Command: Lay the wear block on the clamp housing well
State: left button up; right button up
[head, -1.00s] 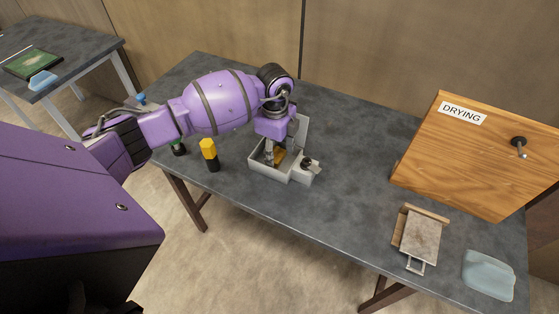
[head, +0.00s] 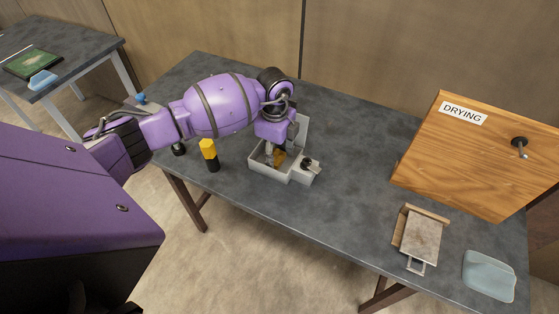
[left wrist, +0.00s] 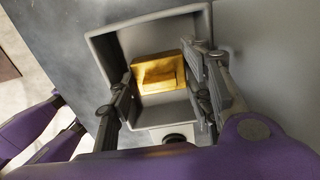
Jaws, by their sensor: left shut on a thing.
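The wear block is a small golden-yellow block (head: 279,159), seen in the left wrist view (left wrist: 159,73) between the two fingers. My left gripper (head: 273,152) is shut on it and points down into the clamp housing. The clamp housing (head: 264,174) is a light grey open box with a raised back plate; its wall also shows in the left wrist view (left wrist: 140,28). The block is within the outline of the well's walls. I cannot tell whether it touches the floor of the well. My right gripper is not in view.
A dark knob (head: 306,163) sits at the housing's right side. A yellow-and-black bottle-like object (head: 209,154) stands left of it. A tray-like fixture (head: 421,240), a pale blue pad (head: 489,275) and a wooden DRYING board (head: 475,160) are at the right. The table's middle (head: 350,170) is clear.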

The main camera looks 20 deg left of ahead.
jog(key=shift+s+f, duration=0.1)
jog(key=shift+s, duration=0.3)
pick_arm(q)
jog(key=shift+f, duration=0.15)
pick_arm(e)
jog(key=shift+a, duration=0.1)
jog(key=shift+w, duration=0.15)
pick_arm(q)
jog(key=o, duration=1.7)
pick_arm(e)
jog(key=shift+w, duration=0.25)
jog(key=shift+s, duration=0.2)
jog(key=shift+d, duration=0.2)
